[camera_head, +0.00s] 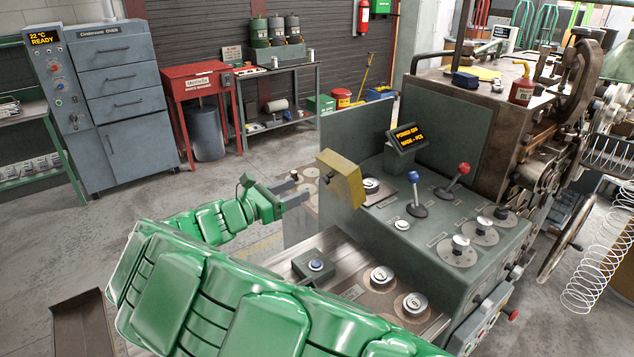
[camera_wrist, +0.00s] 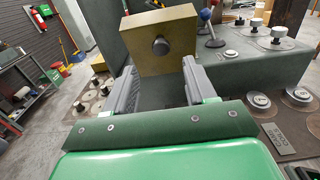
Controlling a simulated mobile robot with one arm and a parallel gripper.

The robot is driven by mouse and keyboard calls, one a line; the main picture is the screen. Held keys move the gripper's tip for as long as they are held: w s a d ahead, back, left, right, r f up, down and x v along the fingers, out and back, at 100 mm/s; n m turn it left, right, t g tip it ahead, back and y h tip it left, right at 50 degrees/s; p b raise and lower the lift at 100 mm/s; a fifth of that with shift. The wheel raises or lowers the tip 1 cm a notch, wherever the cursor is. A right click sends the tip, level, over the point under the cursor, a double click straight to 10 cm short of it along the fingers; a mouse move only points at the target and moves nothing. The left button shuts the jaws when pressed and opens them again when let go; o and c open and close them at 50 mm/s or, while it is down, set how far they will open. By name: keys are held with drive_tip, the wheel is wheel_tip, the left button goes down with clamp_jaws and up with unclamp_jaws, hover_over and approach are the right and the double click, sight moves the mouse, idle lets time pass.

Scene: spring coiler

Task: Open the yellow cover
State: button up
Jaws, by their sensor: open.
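The yellow cover (camera_head: 346,182) is a boxy mustard-coloured piece at the left end of the grey control console (camera_head: 468,215). It looks tilted, and a dark round knob sits on its side facing my gripper. In the wrist view the cover (camera_wrist: 181,33) is straight ahead, with the knob (camera_wrist: 160,46) near its middle. My green arm reaches in from the left. My gripper (camera_head: 299,190) is open and empty just left of the cover. In the wrist view its two grey fingers (camera_wrist: 159,74) point at the cover, one on each side below the knob. Contact cannot be told.
On the console beside the cover stand a blue-topped lever (camera_head: 415,180), a red-topped lever (camera_head: 460,175), several knobs and a lit display (camera_head: 407,137). A small box with a blue button (camera_head: 315,264) sits below my gripper. Open floor lies behind, to the left.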

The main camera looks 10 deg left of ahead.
sight(322, 179)
drive_tip(key=shift+x, duration=3.9)
drive_tip(key=shift+f, duration=0.1)
clamp_jaws()
